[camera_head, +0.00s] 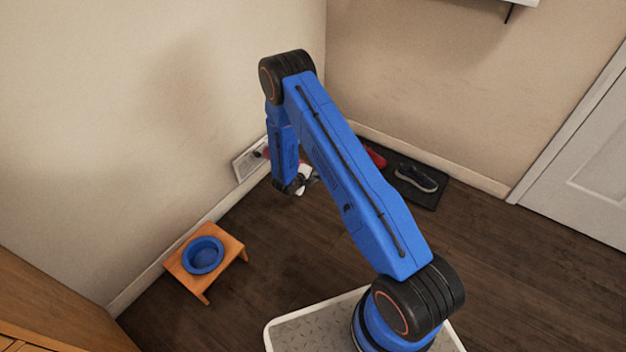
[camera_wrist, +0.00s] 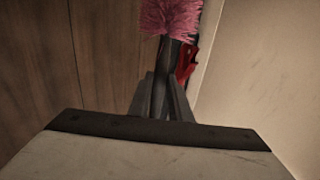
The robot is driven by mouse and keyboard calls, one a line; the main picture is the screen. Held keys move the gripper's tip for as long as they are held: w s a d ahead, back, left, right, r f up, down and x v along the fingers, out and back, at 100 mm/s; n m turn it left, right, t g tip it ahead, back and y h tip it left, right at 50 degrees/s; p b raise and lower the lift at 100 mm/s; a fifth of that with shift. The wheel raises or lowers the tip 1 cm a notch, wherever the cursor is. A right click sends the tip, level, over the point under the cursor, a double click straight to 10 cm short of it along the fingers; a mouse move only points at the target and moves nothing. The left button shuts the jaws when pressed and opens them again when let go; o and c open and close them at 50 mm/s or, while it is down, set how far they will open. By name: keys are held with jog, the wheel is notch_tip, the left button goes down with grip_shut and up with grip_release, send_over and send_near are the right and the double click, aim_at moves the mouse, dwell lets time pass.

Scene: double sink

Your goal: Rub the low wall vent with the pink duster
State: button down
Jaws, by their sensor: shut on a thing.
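The low wall vent (camera_head: 246,163) is a pale framed panel on the left wall, just above the floor, partly hidden behind my arm. My gripper (camera_wrist: 163,88) is shut on the dark handle of the pink duster. The duster's fluffy pink head (camera_wrist: 170,14) points away from my gripper in the wrist view, with its top cut off. In the head view my arm mostly hides the duster; a small dark pink patch shows by the vent's right part. I cannot tell whether the head touches the vent.
A wooden stand with a blue bowl (camera_head: 203,255) is on the floor along the left wall. A dark mat (camera_head: 433,197) with a dark shoe (camera_head: 417,178) and a red item (camera_head: 375,156) lies by the back wall. A white door (camera_head: 590,185) is at the right. Floor between is clear.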

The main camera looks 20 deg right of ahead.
jog(key=w+d, duration=0.2)
jog(key=shift+d, duration=0.3)
jog(key=shift+a, duration=0.1)
jog(key=s+a, duration=1)
jog(key=a, duration=0.3)
jog(key=shift+a, duration=0.15)
dwell(2.0)
jog(key=shift+s+d, duration=0.9)
jog(key=shift+s, duration=0.3)
jog(key=shift+s+d, duration=0.9)
jog(key=shift+s, duration=0.3)
